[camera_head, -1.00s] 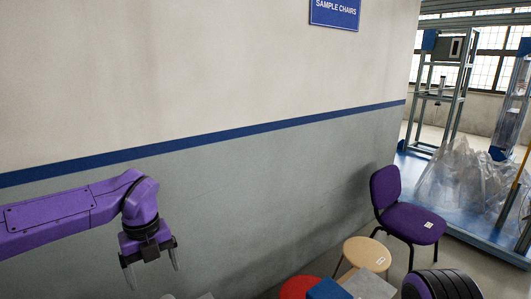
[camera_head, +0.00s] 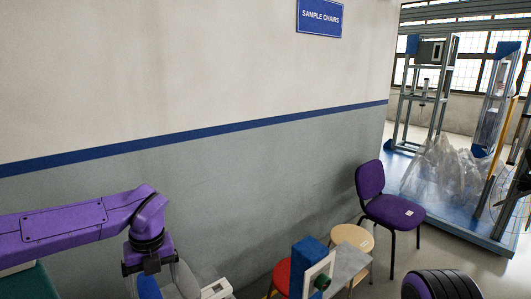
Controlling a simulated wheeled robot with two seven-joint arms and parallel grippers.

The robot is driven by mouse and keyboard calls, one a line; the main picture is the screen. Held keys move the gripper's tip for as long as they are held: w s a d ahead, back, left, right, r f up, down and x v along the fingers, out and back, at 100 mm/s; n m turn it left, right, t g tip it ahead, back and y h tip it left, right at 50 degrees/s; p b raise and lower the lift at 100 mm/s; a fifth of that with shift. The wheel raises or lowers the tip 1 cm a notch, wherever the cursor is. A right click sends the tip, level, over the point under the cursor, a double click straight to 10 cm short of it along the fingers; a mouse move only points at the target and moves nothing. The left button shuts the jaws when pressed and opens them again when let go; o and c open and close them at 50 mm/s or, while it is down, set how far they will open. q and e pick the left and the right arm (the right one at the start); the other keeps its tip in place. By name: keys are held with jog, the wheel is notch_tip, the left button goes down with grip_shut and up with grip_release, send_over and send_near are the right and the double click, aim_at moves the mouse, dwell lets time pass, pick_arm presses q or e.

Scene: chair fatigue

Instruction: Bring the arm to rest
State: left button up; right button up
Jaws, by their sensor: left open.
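My left arm (camera_head: 75,228) is purple and comes in from the left, low in the head view. Its gripper (camera_head: 152,281) hangs downward at the bottom left, in front of the grey lower wall. The jaws are open, and I see nothing held between them. Its fingers are hard to make out against the blue and grey seats behind. My right gripper is out of view. A dark ribbed part with purple trim (camera_head: 443,285) stands at the bottom right, probably part of my other arm.
A wall with a blue stripe and a "SAMPLE CHAIRS" sign (camera_head: 320,17) runs behind. A purple chair (camera_head: 370,181), beige stool (camera_head: 353,236), red stool (camera_head: 281,276) and blue block (camera_head: 308,255) stand along it. A metal test frame (camera_head: 446,85) and plastic sheeting (camera_head: 447,175) are at right.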

pick_arm(q)
jog(key=s+a+f+m+t+y+b, duration=0.3)
jog(key=f+m, duration=0.5)
jog(key=f, duration=0.6)
jog(key=s+a+f+m+y+b, duration=0.1)
jog(key=s+f+m+y+b, duration=0.15)
jog(key=s+f+m, duration=0.85)
jog(key=s+a+f+m+h+b, duration=0.1)
jog(key=s+f+m+h+b, duration=0.2)
jog(key=s+f+m, duration=1.2)
notch_tip(320, 180, down, 2)
jog(key=shift+f+m+b, duration=0.25)
jog(key=shift+m+b, duration=0.15)
jog(key=shift+m, duration=0.3)
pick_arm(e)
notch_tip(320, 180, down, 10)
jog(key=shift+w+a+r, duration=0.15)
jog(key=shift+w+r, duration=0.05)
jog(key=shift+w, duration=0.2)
pick_arm(q)
jog(key=shift+a, duration=0.1)
jog(key=shift+c, duration=0.4)
